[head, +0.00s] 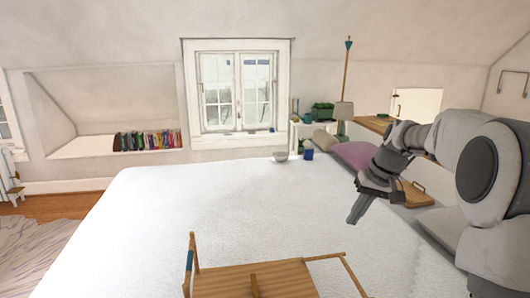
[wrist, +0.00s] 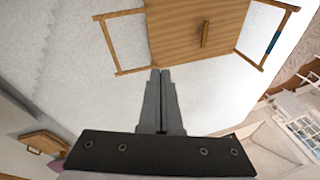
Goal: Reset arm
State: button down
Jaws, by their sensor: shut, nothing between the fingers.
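My gripper (head: 357,208) hangs from my arm at the right in the head view, above the right part of the white bed-like surface (head: 200,200). In the wrist view my gripper (wrist: 160,75) shows its two dark fingers together, shut and empty. A wooden tray-like piece with legs (head: 260,280) lies at the bottom of the head view on the white surface. In the wrist view this wooden piece (wrist: 180,35) is beyond the fingertips, with a short peg-like part on it.
A bowl (head: 280,156) and a blue cup (head: 308,153) stand at the far edge. A purple cushion (head: 355,154) and a wooden board (head: 414,193) lie near my arm. Books (head: 148,140) line a wall niche. The middle of the white surface is clear.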

jog(key=s+a+r+t+h+p, duration=0.1)
jog(key=s+a+r, duration=0.25)
jog(key=s, duration=0.35)
jog(key=s+a+r+h+p, duration=0.15)
jog(key=s+r, duration=0.25)
jog(key=s, duration=0.4)
jog(key=s+a+r+t+h+p, duration=0.1)
jog(key=s+a+r, duration=0.2)
jog(key=s, duration=0.4)
jog(key=s+f+t, duration=0.1)
jog(key=s+f, duration=0.2)
jog(key=s, duration=0.5)
jog(key=shift+s+a+f, duration=0.2)
jog(key=shift+a+f, duration=0.1)
jog(key=shift+a, duration=0.15)
